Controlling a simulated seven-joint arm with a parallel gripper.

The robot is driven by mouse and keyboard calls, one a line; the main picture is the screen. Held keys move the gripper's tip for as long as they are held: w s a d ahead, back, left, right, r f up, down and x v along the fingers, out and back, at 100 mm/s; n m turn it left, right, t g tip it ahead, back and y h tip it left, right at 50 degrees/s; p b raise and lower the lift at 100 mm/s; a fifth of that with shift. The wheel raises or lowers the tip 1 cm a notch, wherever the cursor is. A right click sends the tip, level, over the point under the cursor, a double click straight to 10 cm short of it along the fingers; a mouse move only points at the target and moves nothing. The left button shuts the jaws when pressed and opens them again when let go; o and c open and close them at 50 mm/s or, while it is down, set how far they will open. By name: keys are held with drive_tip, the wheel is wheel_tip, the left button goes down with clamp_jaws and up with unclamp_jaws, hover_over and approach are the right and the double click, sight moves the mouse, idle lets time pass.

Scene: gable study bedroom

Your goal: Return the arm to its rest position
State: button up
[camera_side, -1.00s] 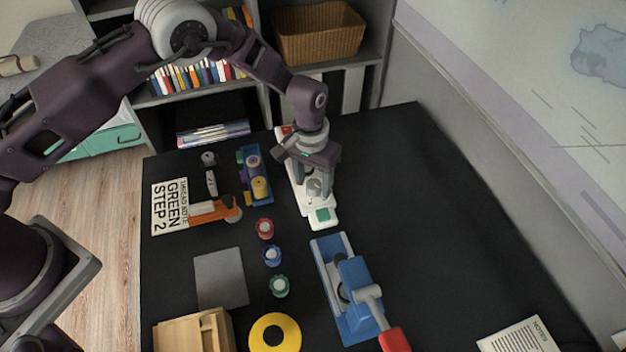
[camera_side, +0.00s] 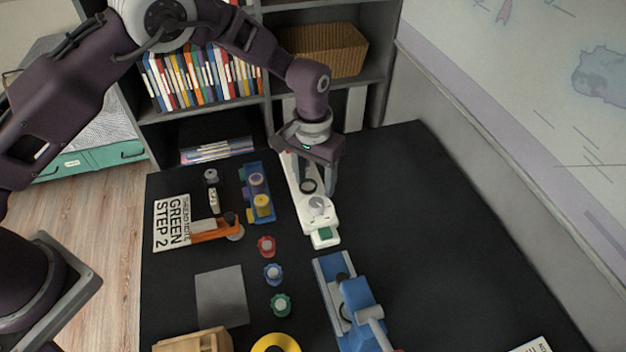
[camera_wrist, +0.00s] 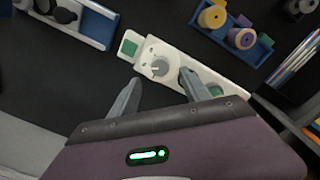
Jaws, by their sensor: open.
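My gripper (camera_side: 316,178) hangs above the far part of a long white device (camera_side: 304,201) on the black table. Its fingers are apart with nothing between them. The device has a grey knob (camera_side: 319,206) and a green patch (camera_side: 323,235) at its near end. In the wrist view, my gripper (camera_wrist: 160,79) shows two separated fingertips over the white device (camera_wrist: 188,70), with the grey knob (camera_wrist: 160,67) just beyond them. The fingers hide part of the device.
A blue machine (camera_side: 345,305) stands in front of the white device. To the left are a blue tray (camera_side: 247,181), a sign (camera_side: 172,222), an orange-handled tool (camera_side: 208,230) and coloured knobs (camera_side: 266,246). A bookshelf (camera_side: 200,105) stands behind. The table's right side is largely clear.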

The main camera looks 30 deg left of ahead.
drive_tip(key=s+a+r+t, duration=0.1)
drive_tip(key=s+a+r, duration=0.15)
drive_tip(key=r, duration=0.55)
drive_tip(key=s+a+r, duration=0.2)
drive_tip(key=a+r, duration=0.1)
drive_tip(key=r, duration=0.4)
drive_tip(key=s+a+r+t, duration=0.1)
drive_tip(key=s+a+r, duration=0.15)
drive_tip(key=r, duration=0.55)
drive_tip(key=s+a+r+t, duration=0.2)
drive_tip(key=s+a+r, duration=0.4)
drive_tip(key=s, duration=0.4)
drive_tip(key=s+a+t, duration=0.1)
drive_tip(key=s+a, duration=0.2)
drive_tip(key=s, duration=1.1)
drive_tip(key=shift+f+n+t, duration=0.2)
drive_tip(key=shift+n+t, duration=0.1)
drive_tip(key=shift+n, duration=0.1)
